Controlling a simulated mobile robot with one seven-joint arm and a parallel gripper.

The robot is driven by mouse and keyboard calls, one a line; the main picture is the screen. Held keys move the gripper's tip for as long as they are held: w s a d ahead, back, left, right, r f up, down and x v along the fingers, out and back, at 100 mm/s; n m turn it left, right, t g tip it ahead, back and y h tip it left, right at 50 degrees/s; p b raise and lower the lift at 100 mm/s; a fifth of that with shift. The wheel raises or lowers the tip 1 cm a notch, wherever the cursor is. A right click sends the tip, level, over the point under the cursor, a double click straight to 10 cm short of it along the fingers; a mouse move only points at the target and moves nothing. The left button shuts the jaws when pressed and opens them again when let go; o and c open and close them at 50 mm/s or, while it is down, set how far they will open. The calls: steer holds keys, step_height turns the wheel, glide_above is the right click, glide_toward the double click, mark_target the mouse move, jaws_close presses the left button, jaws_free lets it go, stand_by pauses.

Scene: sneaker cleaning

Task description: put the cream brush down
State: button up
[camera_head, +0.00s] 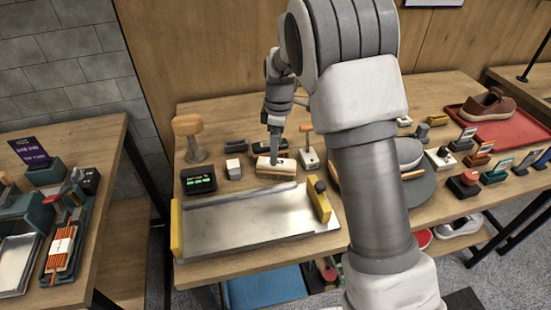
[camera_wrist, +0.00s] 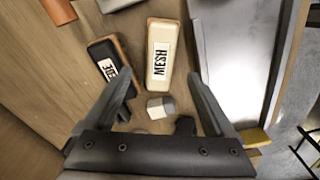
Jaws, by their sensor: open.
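The cream brush labelled MESH (camera_wrist: 160,55) lies on the wooden table, label up; it also shows in the head view (camera_head: 287,169), behind the metal tray. My gripper (camera_wrist: 161,78) is open, with a finger on either side of the brush's near end in the wrist view and gaps to both sides. In the head view my gripper (camera_head: 275,154) points down right at the brush and covers part of it. The exact height of the fingertips over the table is hard to tell.
A dark labelled brush (camera_wrist: 106,62) lies close beside the cream one. A small white-and-grey block (camera_head: 233,168) and a black display (camera_head: 198,180) stand to the left. The metal tray (camera_head: 240,215) with yellow ends lies in front. A round grey stand (camera_head: 415,190) is to the right.

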steer(key=s+d+r+m+t, duration=0.1)
steer(key=s+d+r+m, duration=0.25)
steer(key=s+r, duration=0.4)
steer(key=s+d+r+m+t, duration=0.25)
steer(key=s+r+m, duration=0.2)
steer(key=r, duration=0.65)
steer(key=s+d+m+t, duration=0.1)
steer(key=s+m, duration=0.3)
steer(key=s, duration=0.4)
steer(key=s+d+m+t, duration=0.1)
steer(key=s+d+m, duration=0.2)
steer(key=s, duration=0.6)
steer(key=shift+s+d+r+m, duration=0.15)
steer(key=shift+d+r+m, duration=0.15)
steer(key=shift+d+m, duration=0.15)
